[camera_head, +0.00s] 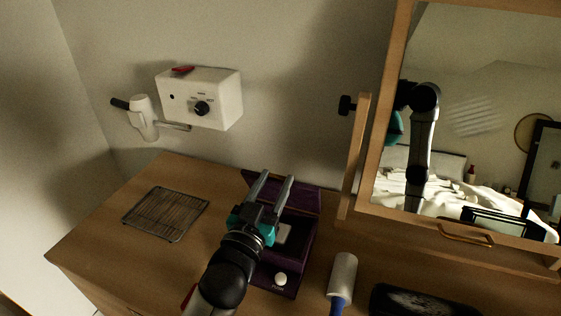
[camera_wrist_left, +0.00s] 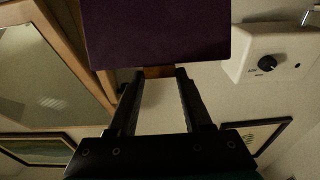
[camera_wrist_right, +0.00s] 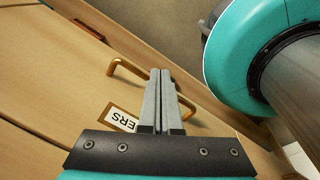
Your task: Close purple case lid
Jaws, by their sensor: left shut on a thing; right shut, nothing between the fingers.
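The purple case (camera_head: 309,245) stands on the wooden dresser with its lid (camera_head: 303,194) raised at the back. A pale object (camera_head: 285,234) lies inside it, and a round white knob (camera_head: 280,279) shows near its front. My left gripper (camera_head: 273,180) reaches over the case, fingers at the raised lid. In the left wrist view the dark purple lid (camera_wrist_left: 158,32) fills the top, and the fingers (camera_wrist_left: 159,74) are shut at its edge with a small brown piece between them. My right gripper (camera_wrist_right: 159,72) is shut and empty in front of a drawer; the head view does not show it.
A wire rack (camera_head: 166,214) lies left of the case. A white roller with a blue handle (camera_head: 342,277) and a dark item (camera_head: 422,301) lie to its right. A mirror (camera_head: 490,110) stands behind on the right. A hair dryer (camera_head: 144,118) hangs on the wall.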

